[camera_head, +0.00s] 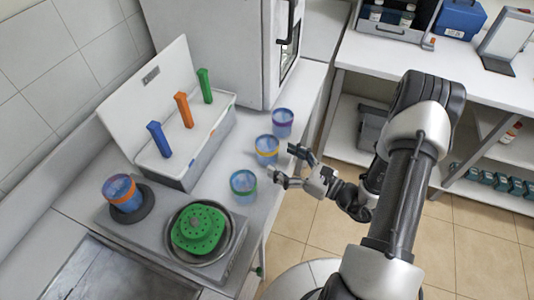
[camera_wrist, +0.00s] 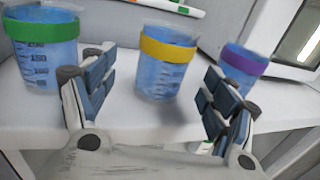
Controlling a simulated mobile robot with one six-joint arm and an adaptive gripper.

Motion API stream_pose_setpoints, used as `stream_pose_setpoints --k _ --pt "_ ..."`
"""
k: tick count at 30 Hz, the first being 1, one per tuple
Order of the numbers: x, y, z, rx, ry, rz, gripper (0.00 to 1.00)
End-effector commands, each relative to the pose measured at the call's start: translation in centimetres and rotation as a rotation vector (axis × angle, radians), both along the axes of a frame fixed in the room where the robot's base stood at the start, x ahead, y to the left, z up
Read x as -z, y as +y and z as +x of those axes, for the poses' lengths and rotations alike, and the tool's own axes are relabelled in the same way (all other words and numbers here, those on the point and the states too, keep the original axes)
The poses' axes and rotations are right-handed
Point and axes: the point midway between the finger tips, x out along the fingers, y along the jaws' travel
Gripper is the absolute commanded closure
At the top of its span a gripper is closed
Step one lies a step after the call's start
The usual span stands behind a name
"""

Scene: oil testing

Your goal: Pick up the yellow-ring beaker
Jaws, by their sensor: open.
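The yellow-ring beaker (camera_head: 266,150) stands upright on the white bench, between the green-ring and purple-ring beakers. It holds blue liquid and also shows in the wrist view (camera_wrist: 164,62), ahead of and between my fingers. My gripper (camera_head: 284,165) is open and empty, just to the right of the yellow-ring beaker in the head view. In the wrist view my gripper (camera_wrist: 152,88) has its two fingers spread wide, with the beaker beyond the gap and apart from them.
The green-ring beaker (camera_head: 243,184) and purple-ring beaker (camera_head: 283,122) stand close on either side. An orange-ring beaker (camera_head: 121,192) sits on a dark round base. A green perforated piece (camera_head: 200,228) lies in a metal dish. A white box (camera_head: 172,98) with colored handles stands behind.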

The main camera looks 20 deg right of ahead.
Motion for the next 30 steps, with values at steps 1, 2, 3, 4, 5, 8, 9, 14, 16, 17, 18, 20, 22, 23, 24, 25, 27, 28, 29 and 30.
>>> stream_pose_setpoints --k 1,2,3,4,5,8,9,14,16,17,18,20,22,23,24,25,27,28,29,30 --pt "0.1 0.5 0.5 -0.004 -0.002 -0.001 0.21" --pt "0.1 0.7 0.7 -0.003 -0.002 -0.001 0.21" --pt "0.0 0.8 1.0 -0.001 -0.002 -0.001 0.21" --pt "0.0 0.9 1.1 -0.001 -0.002 -0.001 0.21" --pt "0.0 1.0 1.2 -0.001 -0.002 -0.001 0.21" --pt "0.1 1.4 1.8 -0.001 -0.003 -0.002 0.21" --pt "0.1 1.7 2.2 -0.003 -0.003 -0.001 0.21" --pt "0.3 3.1 4.3 -0.005 -0.003 -0.002 0.21" --pt "0.2 3.6 4.9 -0.004 -0.003 -0.002 0.21" --pt "0.2 3.8 5.1 -0.003 -0.002 -0.001 0.21" --pt "0.1 3.9 5.3 -0.001 -0.002 -0.001 0.21" --pt "0.1 4.0 5.5 -0.001 -0.001 0.0 0.21" --pt "0.1 4.0 5.5 0.0 -0.001 0.0 0.21" --pt "0.1 4.0 5.5 0.0 -0.001 0.0 0.21" --pt "0.1 4.0 5.5 0.0 -0.001 0.0 0.21" --pt "0.1 3.9 5.5 0.0 -0.001 0.0 0.21" --pt "0.1 3.9 5.5 0.0 -0.001 0.0 0.24" --pt "0.1 3.9 5.5 0.0 -0.001 0.0 0.26" --pt "0.1 3.9 5.5 0.0 -0.001 -0.001 0.28" --pt "0.1 3.9 5.5 0.0 -0.001 0.0 0.31"
